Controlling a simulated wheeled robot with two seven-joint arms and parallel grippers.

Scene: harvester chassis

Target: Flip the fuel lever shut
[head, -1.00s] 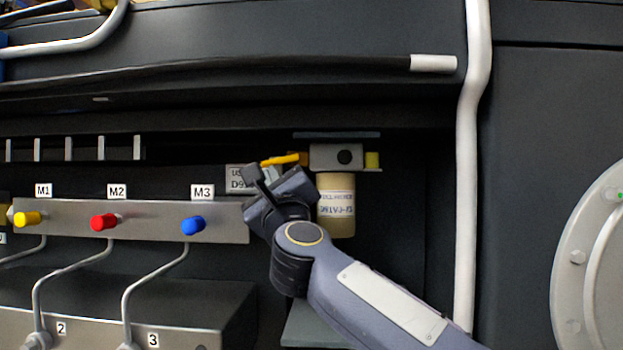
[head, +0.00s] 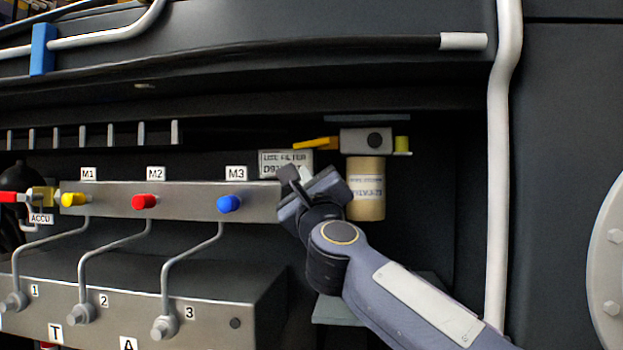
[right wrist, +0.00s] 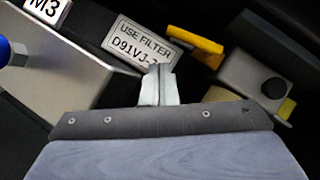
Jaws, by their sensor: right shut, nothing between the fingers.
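The fuel lever (head: 316,144) is a yellow handle. It points left, nearly level, from a grey valve block (head: 366,141) above a cream filter cylinder (head: 366,190). In the right wrist view the lever (right wrist: 195,46) lies beyond the fingertips, beside the block (right wrist: 254,82). My right gripper (head: 290,177) is shut and empty, below and left of the lever and apart from it in the head view. In the right wrist view the shut fingertips (right wrist: 158,84) overlap the lower edge of the filter label. My left gripper is not in view.
A grey manifold plate (head: 185,204) with yellow, red and blue knobs is to the left. A white vertical pipe (head: 498,200) stands to the right. A dark overhang (head: 250,97) runs above.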

